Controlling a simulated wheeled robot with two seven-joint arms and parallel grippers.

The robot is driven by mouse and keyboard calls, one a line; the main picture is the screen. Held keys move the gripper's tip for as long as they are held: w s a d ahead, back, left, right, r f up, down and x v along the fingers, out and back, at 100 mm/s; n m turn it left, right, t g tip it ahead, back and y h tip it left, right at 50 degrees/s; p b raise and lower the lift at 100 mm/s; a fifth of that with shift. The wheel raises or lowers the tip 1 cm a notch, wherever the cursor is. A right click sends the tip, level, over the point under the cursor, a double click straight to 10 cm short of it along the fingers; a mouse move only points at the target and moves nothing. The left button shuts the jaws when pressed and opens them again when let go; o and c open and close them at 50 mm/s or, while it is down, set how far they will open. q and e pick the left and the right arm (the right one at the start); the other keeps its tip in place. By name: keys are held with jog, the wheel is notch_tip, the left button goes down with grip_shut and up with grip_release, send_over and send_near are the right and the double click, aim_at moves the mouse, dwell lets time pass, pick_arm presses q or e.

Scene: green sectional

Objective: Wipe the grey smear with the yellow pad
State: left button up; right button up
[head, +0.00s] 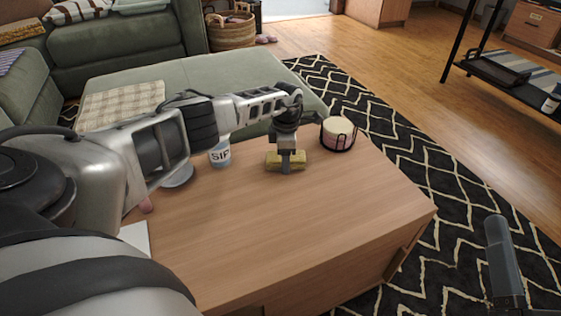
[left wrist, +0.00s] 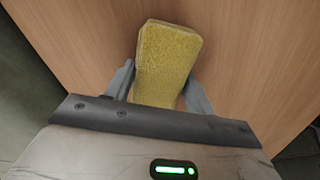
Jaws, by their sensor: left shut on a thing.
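The yellow pad (head: 273,161) is at the far part of the wooden table (head: 290,220). My left gripper (head: 286,162) is shut on it from above. In the left wrist view the pad (left wrist: 166,55) sits between the two fingers of the gripper (left wrist: 160,90), over bare wood. I cannot tell whether the pad touches the table top. I make out no grey smear in either view; the arm and pad hide part of the table. A grey part of my right gripper (head: 505,262) shows at the lower right, away from the table; its jaws are unclear.
A white cup with lettering (head: 220,155) stands left of the pad. A round candle in a dark wire holder (head: 338,134) stands right of it, near the far edge. A grey disc (head: 177,178) shows partly under my arm. The front and right of the table are clear.

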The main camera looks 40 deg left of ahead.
aim_at(298, 152)
pick_arm(q)
jog(key=shift+w+d+f+b, duration=0.1)
jog(key=shift+w+d+b, duration=0.15)
jog(key=shift+w+b, duration=0.4)
jog(key=shift+w+d+b, duration=0.2)
jog(key=shift+b, duration=0.8)
jog(key=shift+w+d+f+b, duration=0.1)
jog(key=shift+w+d+b, duration=0.15)
jog(key=shift+w+b, duration=0.4)
jog(key=shift+w+d+r+b, duration=0.1)
jog(key=shift+d+b, duration=0.05)
jog(key=shift+b, duration=0.65)
jog(key=shift+w+r, duration=0.1)
jog(key=shift+r, duration=0.1)
jog(key=shift+r+p, duration=2.4)
jog(key=shift+r, duration=0.6)
jog(key=shift+r, duration=0.1)
jog(key=shift+r+p, duration=1.3)
jog(key=shift+r, duration=0.2)
